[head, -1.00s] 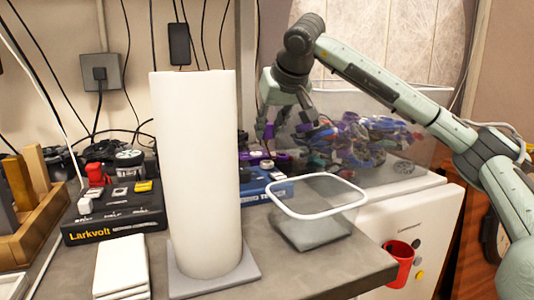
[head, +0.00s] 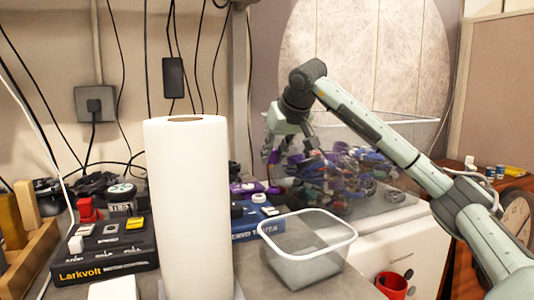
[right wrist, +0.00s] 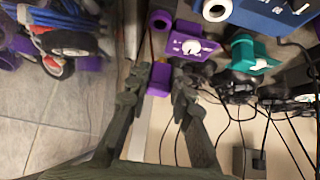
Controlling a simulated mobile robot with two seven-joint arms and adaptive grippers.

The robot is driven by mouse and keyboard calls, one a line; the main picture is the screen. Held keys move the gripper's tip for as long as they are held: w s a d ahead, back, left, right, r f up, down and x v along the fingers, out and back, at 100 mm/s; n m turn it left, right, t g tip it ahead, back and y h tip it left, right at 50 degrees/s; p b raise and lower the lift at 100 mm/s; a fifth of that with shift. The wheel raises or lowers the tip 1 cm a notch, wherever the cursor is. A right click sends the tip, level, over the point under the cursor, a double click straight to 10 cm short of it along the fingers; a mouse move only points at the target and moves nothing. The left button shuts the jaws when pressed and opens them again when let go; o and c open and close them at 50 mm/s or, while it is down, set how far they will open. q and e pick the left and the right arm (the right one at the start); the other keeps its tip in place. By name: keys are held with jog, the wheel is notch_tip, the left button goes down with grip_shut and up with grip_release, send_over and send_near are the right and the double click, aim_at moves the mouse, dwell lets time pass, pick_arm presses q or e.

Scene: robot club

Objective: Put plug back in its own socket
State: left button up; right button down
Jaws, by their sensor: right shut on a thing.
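My right gripper (head: 272,150) is above the back of the counter, in front of the clear bin. In the right wrist view its fingers (right wrist: 159,92) are shut on a small purple plug (right wrist: 159,79). A purple unit with a white marking (right wrist: 190,46) lies just beyond the plug; I cannot tell whether they touch. A teal unit (right wrist: 247,55) and a blue unit (right wrist: 270,14) are beside it. In the head view a purple piece (head: 248,188) lies on the counter behind the blue box. No socket opening shows clearly. My left gripper is out of view.
A tall white paper roll (head: 187,220) stands at the front. A clear tub (head: 306,262) is to its right. A clear bin (head: 400,195) of mixed parts stands right. Cables hang behind.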

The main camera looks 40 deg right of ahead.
aim_at(277, 190)
jog(key=shift+w+d+r, duration=0.1)
jog(key=shift+w+d, duration=0.1)
jog(key=shift+d, duration=0.3)
jog(key=shift+d+f, duration=0.1)
jog(key=shift+f, duration=0.1)
jog(key=shift+f+b, duration=0.3)
jog(key=shift+f, duration=1.05)
jog(key=shift+f+b, duration=0.5)
jog(key=shift+b, duration=0.1)
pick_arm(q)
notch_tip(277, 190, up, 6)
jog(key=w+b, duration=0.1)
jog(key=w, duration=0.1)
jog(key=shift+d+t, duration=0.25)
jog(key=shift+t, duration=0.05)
pick_arm(e)
jog(key=shift+f, duration=0.7)
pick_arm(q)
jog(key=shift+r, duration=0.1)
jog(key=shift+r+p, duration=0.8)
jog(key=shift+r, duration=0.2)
pick_arm(e)
jog(key=shift+f, duration=0.55)
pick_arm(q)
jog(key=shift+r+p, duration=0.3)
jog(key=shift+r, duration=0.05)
